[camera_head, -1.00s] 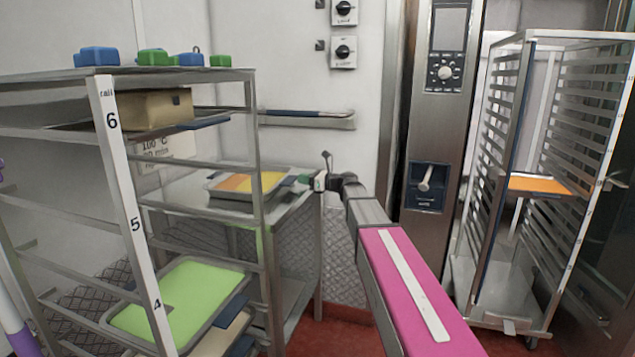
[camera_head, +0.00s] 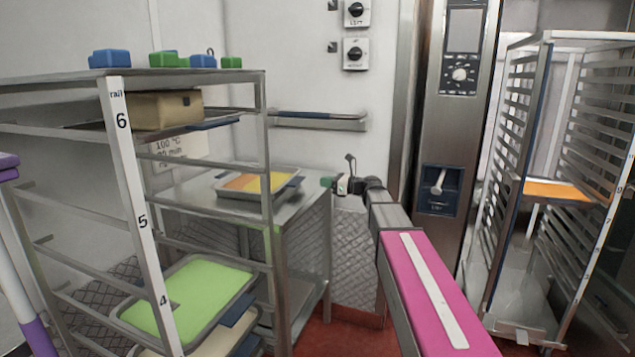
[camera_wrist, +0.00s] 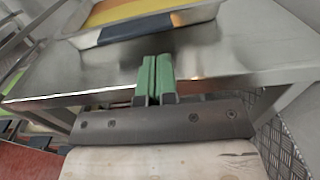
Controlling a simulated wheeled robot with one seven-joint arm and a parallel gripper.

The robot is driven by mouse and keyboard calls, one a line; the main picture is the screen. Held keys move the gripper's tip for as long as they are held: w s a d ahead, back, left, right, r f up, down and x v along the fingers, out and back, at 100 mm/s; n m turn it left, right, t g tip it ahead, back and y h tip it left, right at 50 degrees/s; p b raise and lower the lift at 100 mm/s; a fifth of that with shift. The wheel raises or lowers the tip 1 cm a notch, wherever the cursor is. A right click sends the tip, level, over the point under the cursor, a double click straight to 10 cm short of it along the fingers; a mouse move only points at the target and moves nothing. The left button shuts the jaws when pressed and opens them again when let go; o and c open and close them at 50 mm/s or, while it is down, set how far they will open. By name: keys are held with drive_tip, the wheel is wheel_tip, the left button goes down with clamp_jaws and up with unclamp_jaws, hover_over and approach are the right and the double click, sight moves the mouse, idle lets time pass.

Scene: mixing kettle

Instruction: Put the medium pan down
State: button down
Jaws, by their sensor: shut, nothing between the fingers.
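A metal pan (camera_head: 240,190) with yellow and orange contents rests on the steel table (camera_head: 305,205) behind the rack. In the wrist view the pan (camera_wrist: 165,13) shows at the top, with a dark blue grip strip on its near side. My gripper (camera_wrist: 153,75) has two green fingers, shut together and empty, just short of the pan and apart from it. In the head view my gripper (camera_head: 327,182) is at the right end of the table, to the right of the pan. I cannot tell from the views which pan is the medium one.
A steel rack (camera_head: 140,210) with numbered rails stands at the left, holding a green-filled pan (camera_head: 185,300) and a tan box (camera_head: 165,110). Blue and green blocks (camera_head: 165,59) lie on top. A tall trolley (camera_head: 505,200) with an orange tray (camera_head: 555,190) stands at the right.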

drive_tip(key=v, duration=0.7)
drive_tip(key=shift+d, duration=0.2)
